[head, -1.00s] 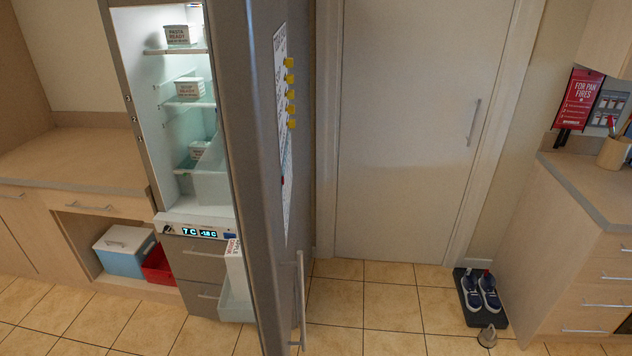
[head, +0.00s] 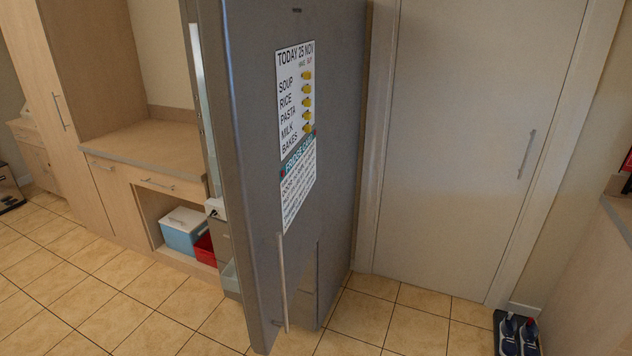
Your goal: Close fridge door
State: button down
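The grey fridge door (head: 255,150) stands open in the head view, swung out toward me. Its outer face shows, with a vertical bar handle (head: 283,285) low on it. A white list sheet (head: 296,130) with several yellow magnets is on this face. My gripper is not in view.
A counter (head: 150,145) with a niche holding a blue box (head: 184,230) and a red bin (head: 205,248) is at left. A white room door (head: 465,150) is behind at right. Shoes (head: 518,335) lie at lower right.

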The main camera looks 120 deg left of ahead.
aim_at(255, 54)
jog(key=u, duration=0.25)
jog(key=i, duration=0.45)
jog(key=u, duration=1.85)
jog(key=k, duration=0.2)
jog(key=u, duration=2.25)
